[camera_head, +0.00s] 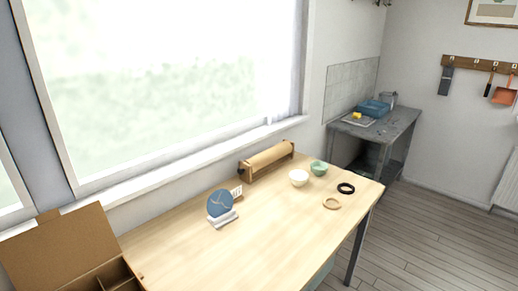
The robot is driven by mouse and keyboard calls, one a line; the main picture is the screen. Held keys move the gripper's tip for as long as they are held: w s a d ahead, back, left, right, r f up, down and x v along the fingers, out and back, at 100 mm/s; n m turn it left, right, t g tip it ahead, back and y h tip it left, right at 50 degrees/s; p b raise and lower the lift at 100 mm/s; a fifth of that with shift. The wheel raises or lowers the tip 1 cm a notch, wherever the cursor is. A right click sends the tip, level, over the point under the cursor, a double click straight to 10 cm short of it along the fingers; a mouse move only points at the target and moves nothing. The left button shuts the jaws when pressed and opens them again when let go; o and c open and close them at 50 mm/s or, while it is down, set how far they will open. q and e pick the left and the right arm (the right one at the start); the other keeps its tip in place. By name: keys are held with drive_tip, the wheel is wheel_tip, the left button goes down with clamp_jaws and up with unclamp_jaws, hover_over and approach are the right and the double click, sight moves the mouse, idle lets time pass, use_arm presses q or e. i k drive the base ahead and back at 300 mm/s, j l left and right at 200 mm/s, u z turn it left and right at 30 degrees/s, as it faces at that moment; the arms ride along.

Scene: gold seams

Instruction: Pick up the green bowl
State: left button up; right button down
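The small green bowl (319,168) stands upright on the wooden table (215,256), near its far right end. A white bowl (298,177) stands just left of it and a little nearer. Neither of my grippers shows in the head view, and nothing is seen touching the green bowl.
A paper roll (268,159) lies behind the bowls by the window. A black ring (346,188) and a tan ring (332,203) lie to the right. A blue plate (219,203) stands left, above a white stack. An open cardboard box (66,250) is far left. The table's front middle is clear.

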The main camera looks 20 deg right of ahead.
sight(319, 168)
drive_tip(key=z, duration=1.25)
